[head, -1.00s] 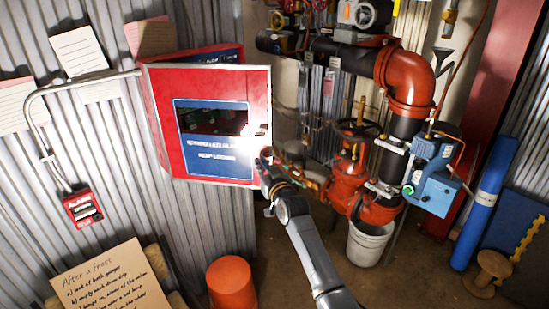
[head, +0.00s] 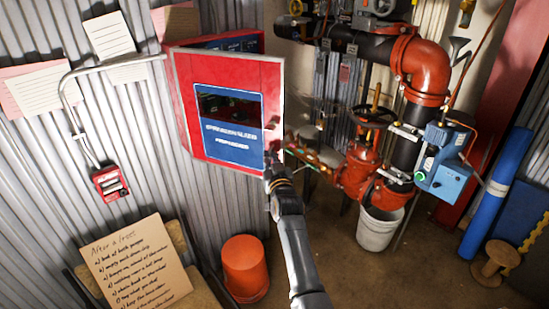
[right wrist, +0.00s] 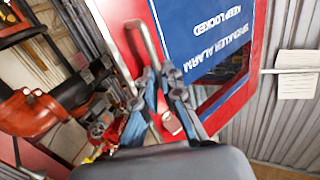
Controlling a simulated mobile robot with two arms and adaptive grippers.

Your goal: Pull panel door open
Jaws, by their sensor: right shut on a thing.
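The panel door (head: 273,85) is red with a blue label and a dark window, and belongs to a red cabinet (head: 178,95) on the corrugated wall. It stands out from the cabinet, whose top and some blue show behind its upper edge. My right gripper (head: 272,155) is at the door's lower right edge. In the right wrist view, the door (right wrist: 240,15) appears upside down with a bent metal handle (right wrist: 146,40). The fingers (right wrist: 160,92) are shut on this handle; their tips partly hide it. My left gripper is not in view.
Red and black pipes with a valve (head: 372,115) and a blue box (head: 447,178) stand to the right. A white bucket (head: 377,232) and an orange bucket (head: 245,268) are on the floor. A handwritten board (head: 135,265) is at lower left.

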